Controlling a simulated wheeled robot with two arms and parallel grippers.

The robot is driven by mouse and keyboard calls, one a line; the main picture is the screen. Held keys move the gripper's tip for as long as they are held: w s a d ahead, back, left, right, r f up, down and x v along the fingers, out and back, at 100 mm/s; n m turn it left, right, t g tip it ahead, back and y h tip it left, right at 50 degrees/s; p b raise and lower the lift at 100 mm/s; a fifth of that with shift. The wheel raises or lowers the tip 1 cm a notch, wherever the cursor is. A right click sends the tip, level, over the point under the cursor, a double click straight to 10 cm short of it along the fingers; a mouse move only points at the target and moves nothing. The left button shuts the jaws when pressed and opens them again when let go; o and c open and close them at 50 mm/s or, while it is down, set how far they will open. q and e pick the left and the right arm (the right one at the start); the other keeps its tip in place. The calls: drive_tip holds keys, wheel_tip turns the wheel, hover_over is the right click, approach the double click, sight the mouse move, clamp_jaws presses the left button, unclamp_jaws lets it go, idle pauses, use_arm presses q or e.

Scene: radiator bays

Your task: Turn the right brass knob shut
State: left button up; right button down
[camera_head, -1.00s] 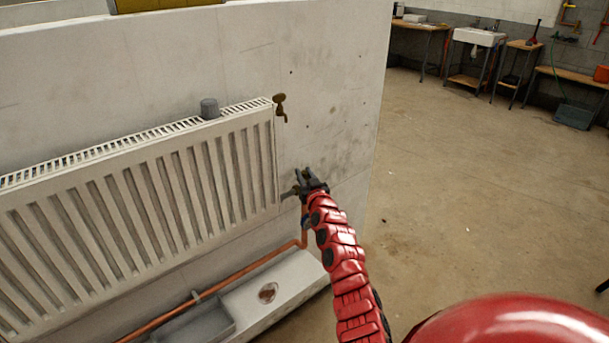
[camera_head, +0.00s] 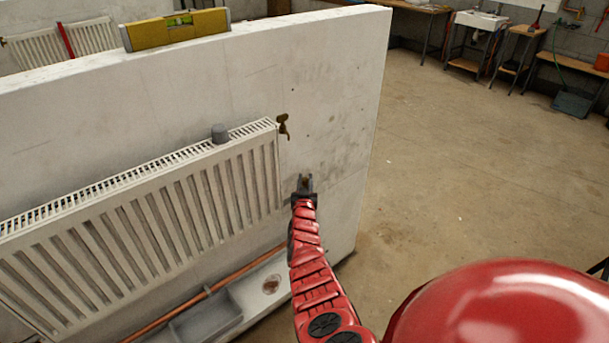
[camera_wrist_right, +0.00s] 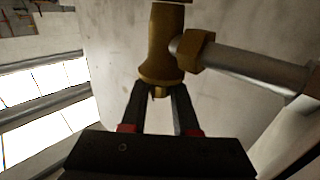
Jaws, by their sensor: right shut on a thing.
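My right gripper (camera_head: 305,181) is beside the lower right corner of the white radiator (camera_head: 180,190), in front of the wall. In the right wrist view the two dark fingers (camera_wrist_right: 161,104) are shut on the small brass knob (camera_wrist_right: 158,92) at the end of a flared brass valve body (camera_wrist_right: 160,50). A brass nut and a grey metal pipe (camera_wrist_right: 255,68) run from the valve to the right. The fingers hide much of the knob. In the head view my gripper hides the valve. My left gripper is not in view.
A brass tap-like fitting (camera_head: 283,126) is at the radiator's upper right end. A grey cap (camera_head: 219,134) stands on the radiator's top. A yellow spirit level (camera_head: 176,30) lies on the wall top. A copper pipe (camera_head: 215,290) runs below. Open floor (camera_head: 460,170) is at right.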

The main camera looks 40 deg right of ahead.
drive_tip(key=shift+s+d+f+m+g+h, duration=0.2)
drive_tip(key=shift+m+g+h, duration=0.2)
drive_tip(key=shift+g+h, duration=0.15)
drive_tip(key=shift+a, duration=0.1)
drive_tip(key=c, duration=1.1)
unclamp_jaws()
drive_tip(key=o, duration=0.4)
drive_tip(key=shift+s+r, duration=0.1)
drive_tip(key=shift+a, duration=0.1)
